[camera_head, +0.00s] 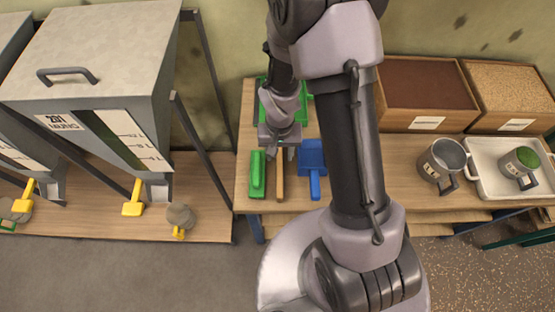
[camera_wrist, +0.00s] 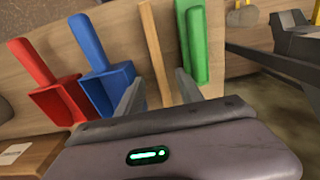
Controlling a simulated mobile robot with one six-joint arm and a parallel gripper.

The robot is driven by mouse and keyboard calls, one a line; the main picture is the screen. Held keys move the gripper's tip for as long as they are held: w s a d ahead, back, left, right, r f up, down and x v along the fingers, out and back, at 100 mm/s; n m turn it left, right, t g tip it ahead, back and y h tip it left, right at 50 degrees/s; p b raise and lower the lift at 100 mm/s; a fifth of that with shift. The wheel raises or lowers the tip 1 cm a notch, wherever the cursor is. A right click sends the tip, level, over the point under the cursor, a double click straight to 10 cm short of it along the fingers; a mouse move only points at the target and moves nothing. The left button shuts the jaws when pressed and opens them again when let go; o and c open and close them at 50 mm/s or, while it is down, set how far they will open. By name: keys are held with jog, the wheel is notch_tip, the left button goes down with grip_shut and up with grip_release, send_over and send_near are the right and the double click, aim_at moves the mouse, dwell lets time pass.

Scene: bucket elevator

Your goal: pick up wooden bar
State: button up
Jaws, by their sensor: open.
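The wooden bar (camera_head: 280,183) is a narrow, light brown strip lying on the wooden table, between a green tool (camera_head: 257,178) and a blue scoop (camera_head: 312,160). My gripper (camera_head: 279,154) is over the bar's far end, which it hides in the head view. In the wrist view, the wooden bar (camera_wrist: 155,48) shows between the two open fingers of my gripper (camera_wrist: 160,78). Its lower end there is cut off by the gripper body. I cannot tell the finger height above the table or whether they touch the bar.
The wrist view shows a red scoop (camera_wrist: 50,88) beyond the blue scoop. A green bin (camera_head: 308,108) is behind my gripper. Metal mugs (camera_head: 441,160) and a white tray (camera_head: 487,180) are at the right. A hopper (camera_head: 100,75) stands at the left. Bare table lies around the bar's near end.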

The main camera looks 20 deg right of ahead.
aim_at(280, 163)
notch_tip(280, 163, down, 3)
jog(key=shift+s+r, duration=0.1)
jog(key=f, duration=0.1)
jog(key=f+b, duration=0.1)
jog(key=f, duration=0.1)
jog(key=f+b, duration=0.1)
jog(key=f, duration=0.1)
jog(key=shift+w+d+f, duration=0.1)
jog(key=shift+w+f, duration=0.05)
jog(key=shift+w, duration=0.2)
grip_shut()
